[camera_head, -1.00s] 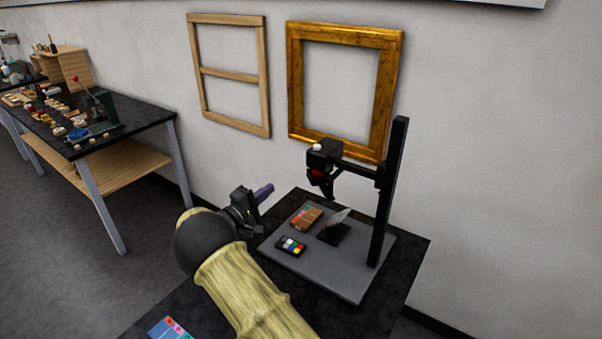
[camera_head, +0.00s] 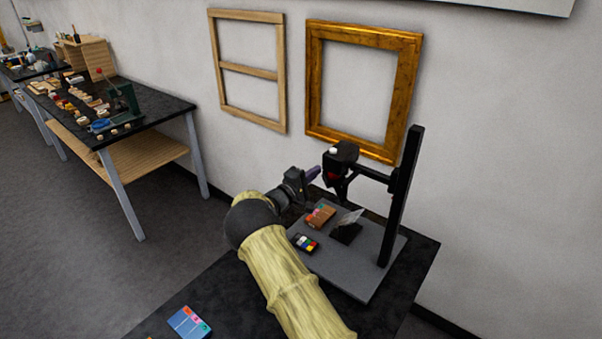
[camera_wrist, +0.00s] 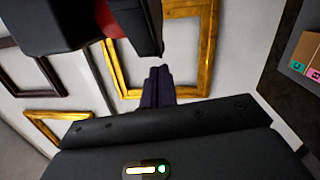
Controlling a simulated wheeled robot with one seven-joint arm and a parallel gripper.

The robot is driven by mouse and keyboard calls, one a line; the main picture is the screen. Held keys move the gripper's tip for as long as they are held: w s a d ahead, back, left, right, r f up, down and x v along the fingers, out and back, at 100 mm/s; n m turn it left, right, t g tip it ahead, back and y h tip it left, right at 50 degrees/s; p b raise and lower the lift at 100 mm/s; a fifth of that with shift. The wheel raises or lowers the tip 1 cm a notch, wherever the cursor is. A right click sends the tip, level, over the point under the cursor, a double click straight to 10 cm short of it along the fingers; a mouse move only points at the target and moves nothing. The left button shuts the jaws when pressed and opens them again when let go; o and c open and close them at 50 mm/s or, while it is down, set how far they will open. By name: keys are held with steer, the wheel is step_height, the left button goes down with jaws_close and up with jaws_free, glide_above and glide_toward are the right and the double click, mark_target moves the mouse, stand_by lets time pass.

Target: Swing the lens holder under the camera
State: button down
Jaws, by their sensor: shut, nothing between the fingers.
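The black camera (camera_head: 342,152) hangs on the stand's arm and column (camera_head: 402,195), with a white knob on top and red beneath. A dark angled part (camera_head: 342,187) shows under it; I cannot tell clearly whether this is the lens holder. My gripper (camera_head: 314,173) has shut purple fingers, empty, just left of the camera in the head view. In the wrist view the shut fingertips (camera_wrist: 159,74) lie just below a black body (camera_wrist: 55,25) with a red part (camera_wrist: 142,28). I cannot tell whether they touch it.
The grey stand base (camera_head: 365,285) carries a colour card (camera_head: 306,243), a brown block (camera_head: 320,216) and a dark holder (camera_head: 346,232) with a tilted pale piece. A gilt frame (camera_head: 314,90) hangs on the wall behind. A blue card (camera_head: 189,322) lies on the black table.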

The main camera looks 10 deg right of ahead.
steer(key=shift+d, duration=0.55)
steer(key=shift+w+d+b, duration=0.2)
steer(key=shift+d+b, duration=0.25)
steer(key=shift+d, duration=0.6)
steer(key=shift+a, duration=0.1)
